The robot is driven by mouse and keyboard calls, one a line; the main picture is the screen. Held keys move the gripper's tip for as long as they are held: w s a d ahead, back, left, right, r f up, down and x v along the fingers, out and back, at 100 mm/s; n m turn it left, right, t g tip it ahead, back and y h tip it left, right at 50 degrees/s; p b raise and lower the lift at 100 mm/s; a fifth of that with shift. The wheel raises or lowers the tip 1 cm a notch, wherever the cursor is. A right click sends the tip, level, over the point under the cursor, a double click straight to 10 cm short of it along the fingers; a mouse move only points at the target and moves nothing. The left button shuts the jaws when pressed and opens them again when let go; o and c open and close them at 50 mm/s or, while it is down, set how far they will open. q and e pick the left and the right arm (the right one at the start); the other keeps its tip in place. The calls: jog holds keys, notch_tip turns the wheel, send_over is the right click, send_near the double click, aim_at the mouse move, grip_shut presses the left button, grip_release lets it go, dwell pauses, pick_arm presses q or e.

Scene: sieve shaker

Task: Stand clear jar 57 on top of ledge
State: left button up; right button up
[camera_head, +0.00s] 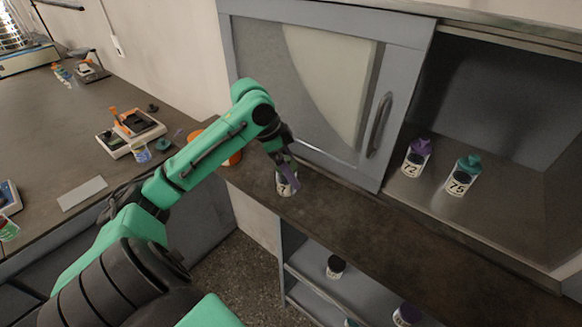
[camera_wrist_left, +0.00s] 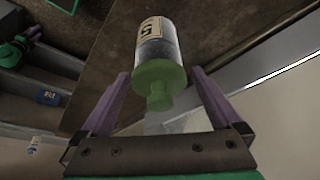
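A clear jar (camera_head: 287,186) with a white label stands upright on the dark ledge (camera_head: 350,222) in front of the cabinet door. In the left wrist view the jar (camera_wrist_left: 158,42) has a green lid, and its label shows a 5; the rest of the number is not readable. My left gripper (camera_head: 288,172) is over the jar from above. In the left wrist view its two purple fingers (camera_wrist_left: 159,78) are spread on either side of the lid, with a gap on both sides. The lid is hidden in the head view. My right gripper is not in view.
Jar 72 (camera_head: 416,158) with a purple lid and jar 75 (camera_head: 462,175) with a teal lid stand in the open cabinet bay at right. An orange container (camera_head: 233,157) is behind my left arm. More jars (camera_head: 335,267) sit on shelves below. The ledge's middle is clear.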

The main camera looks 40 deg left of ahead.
pick_arm(q)
jog(key=v, duration=1.2)
dwell(0.3)
